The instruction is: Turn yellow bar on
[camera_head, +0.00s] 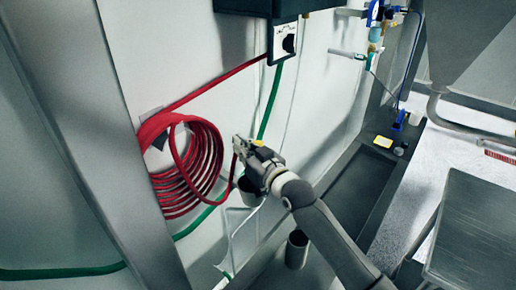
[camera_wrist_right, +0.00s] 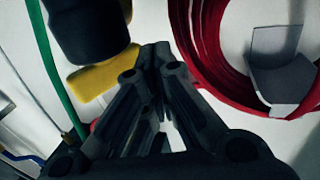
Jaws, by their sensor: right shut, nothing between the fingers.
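My right gripper (camera_head: 238,149) is shut and empty, close to the white wall beside the red hose coil. In the right wrist view its closed fingertips (camera_wrist_right: 153,52) point away from the camera. A yellow bar (camera_wrist_right: 101,77) lies just left of the fingers there, partly behind a dark cylindrical part (camera_wrist_right: 87,28). I cannot tell whether the fingers touch it. In the head view a small yellow patch (camera_head: 257,143) shows at the gripper; most of the bar is hidden there. My left gripper is out of view.
A coiled red hose (camera_head: 207,160) hangs on the wall, and it fills the upper right of the wrist view (camera_wrist_right: 206,35). A green hose (camera_head: 271,101) runs down the wall. A dark control box (camera_head: 285,42) is above. A metal table (camera_head: 474,230) stands at right.

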